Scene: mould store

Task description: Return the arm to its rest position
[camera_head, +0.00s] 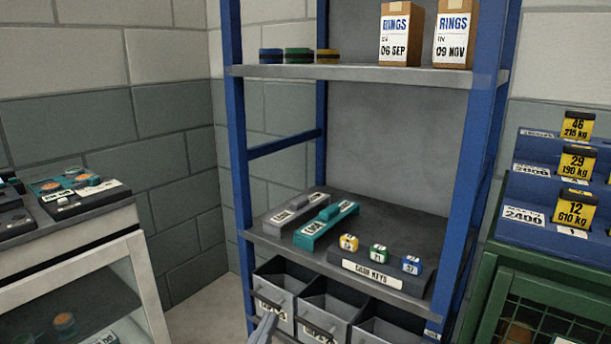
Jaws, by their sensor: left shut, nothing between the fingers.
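My left gripper (266,327) shows only as a narrow grey tip at the bottom edge of the head view. It is shut and holds nothing that I can see. It is in front of the leftmost grey bin (275,280) under the shelf and covers part of that bin's label. I cannot tell whether it touches the bin. The rest of my left arm is out of frame. My right gripper is not in view.
A blue-posted rack (237,150) stands ahead, with boxes on its upper shelf (350,73) and tagged blocks on a dark board (385,232) below. A white cabinet (150,285) is at left. A green cabinet (490,290) with blue holders is at right.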

